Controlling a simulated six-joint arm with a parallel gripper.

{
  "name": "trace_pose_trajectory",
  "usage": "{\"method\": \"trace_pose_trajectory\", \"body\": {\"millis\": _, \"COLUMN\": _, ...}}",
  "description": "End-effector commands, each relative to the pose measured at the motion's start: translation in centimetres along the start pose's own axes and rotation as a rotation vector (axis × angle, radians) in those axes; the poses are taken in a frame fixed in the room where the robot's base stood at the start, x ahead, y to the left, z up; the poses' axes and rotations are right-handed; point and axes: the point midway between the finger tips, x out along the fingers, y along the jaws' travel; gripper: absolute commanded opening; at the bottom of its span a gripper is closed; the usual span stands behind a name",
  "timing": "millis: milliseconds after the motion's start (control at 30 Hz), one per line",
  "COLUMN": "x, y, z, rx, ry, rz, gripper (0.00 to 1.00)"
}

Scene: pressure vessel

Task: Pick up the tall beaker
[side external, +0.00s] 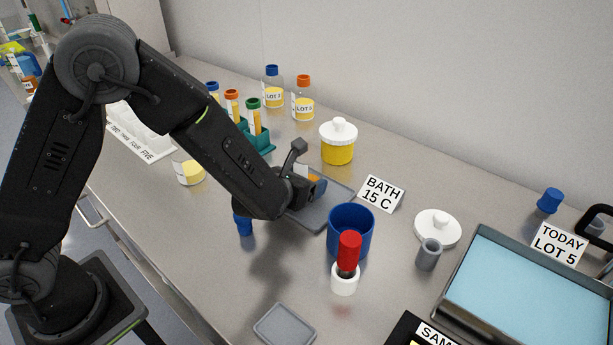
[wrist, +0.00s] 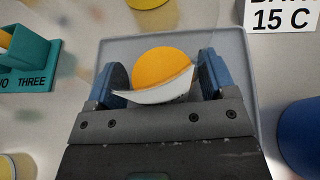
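My gripper (wrist: 163,75) is low over a grey tray (side external: 308,215), with one blue finger on each side of a clear vessel (wrist: 162,70) holding orange liquid and bearing a white label. The label looks tilted in the wrist view. The vessel is mostly hidden behind my gripper in the side view. I cannot tell whether the fingers press on it, or whether it touches the tray. Another clear vessel (side external: 187,168) with pale yellow liquid stands on the bench to the left. I cannot tell from the labels which is the tall beaker.
A blue cup (side external: 350,218) and a red-handled tool in a white holder (side external: 344,283) stand right of the tray. A teal tube rack (wrist: 28,65), a yellow jar (side external: 338,150) and a "BATH 15 C" card (side external: 380,191) are nearby. A blue water bath (side external: 545,290) is at right.

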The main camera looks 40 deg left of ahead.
Motion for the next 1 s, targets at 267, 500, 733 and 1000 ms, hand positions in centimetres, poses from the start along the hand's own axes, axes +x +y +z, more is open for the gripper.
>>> {"method": "trace_pose_trajectory", "body": {"millis": 267, "x": 0.0, "y": 0.0, "z": 0.0, "rx": 0.000, "ry": 0.000, "rz": 0.000, "gripper": 0.50}}
{"method": "trace_pose_trajectory", "body": {"millis": 500, "x": 0.0, "y": 0.0, "z": 0.1, "rx": 0.000, "ry": -0.001, "rz": 0.000, "gripper": 0.48}}
{"method": "trace_pose_trajectory", "body": {"millis": 733, "x": -0.5, "y": 0.0, "z": 1.2, "rx": -0.002, "ry": -0.005, "rz": 0.000, "gripper": 0.48}}
{"method": "trace_pose_trajectory", "body": {"millis": 1000, "x": -2.4, "y": 1.9, "z": 4.8, "rx": -0.003, "ry": -0.004, "rz": 0.004, "gripper": 0.48}}
